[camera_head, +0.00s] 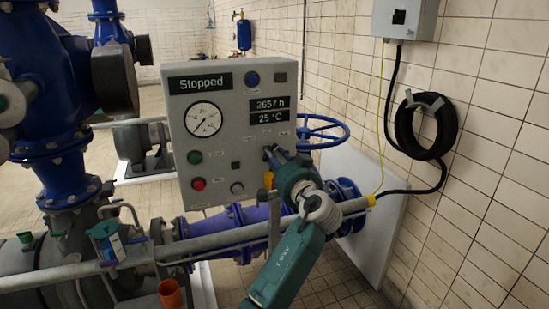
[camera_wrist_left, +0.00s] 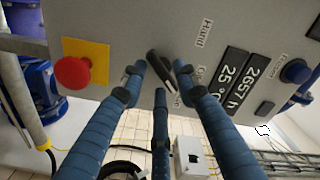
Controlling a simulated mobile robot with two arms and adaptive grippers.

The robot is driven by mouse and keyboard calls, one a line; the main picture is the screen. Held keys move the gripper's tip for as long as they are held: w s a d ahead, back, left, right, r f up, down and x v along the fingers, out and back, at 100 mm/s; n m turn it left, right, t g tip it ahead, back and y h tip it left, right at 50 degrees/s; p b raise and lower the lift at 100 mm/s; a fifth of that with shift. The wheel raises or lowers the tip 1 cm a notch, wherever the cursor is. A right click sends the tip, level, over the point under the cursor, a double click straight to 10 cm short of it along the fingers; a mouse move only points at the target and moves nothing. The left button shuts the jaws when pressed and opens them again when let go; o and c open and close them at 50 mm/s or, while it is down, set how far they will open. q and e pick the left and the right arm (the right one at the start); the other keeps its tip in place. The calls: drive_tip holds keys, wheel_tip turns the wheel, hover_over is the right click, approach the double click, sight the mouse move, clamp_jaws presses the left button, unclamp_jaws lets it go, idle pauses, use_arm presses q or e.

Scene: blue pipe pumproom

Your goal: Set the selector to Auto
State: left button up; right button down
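The grey control panel (camera_head: 236,105) faces me in the head view, with a display reading "Stopped". The selector (camera_wrist_left: 168,72) is a black bar handle on the panel face in the left wrist view, standing slanted. A label "Hand" (camera_wrist_left: 204,33) is near it; the other labels are partly covered by my fingers, and I cannot tell which one the handle points to. My left gripper (camera_wrist_left: 160,78) has its blue fingers apart around the selector, with no clear grip on it. In the head view the left gripper (camera_head: 274,156) is at the panel's lower right and hides the selector. My right gripper is out of view.
A red mushroom button (camera_wrist_left: 72,72) on a yellow plate is beside the fingers. The panel also carries a gauge (camera_head: 203,119), a green button (camera_head: 195,157), a red button (camera_head: 198,184) and a blue button (camera_head: 252,78). A blue handwheel (camera_head: 325,130) is behind on the right.

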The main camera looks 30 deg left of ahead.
use_arm(q)
drive_tip(key=v, duration=1.2)
idle(0.4)
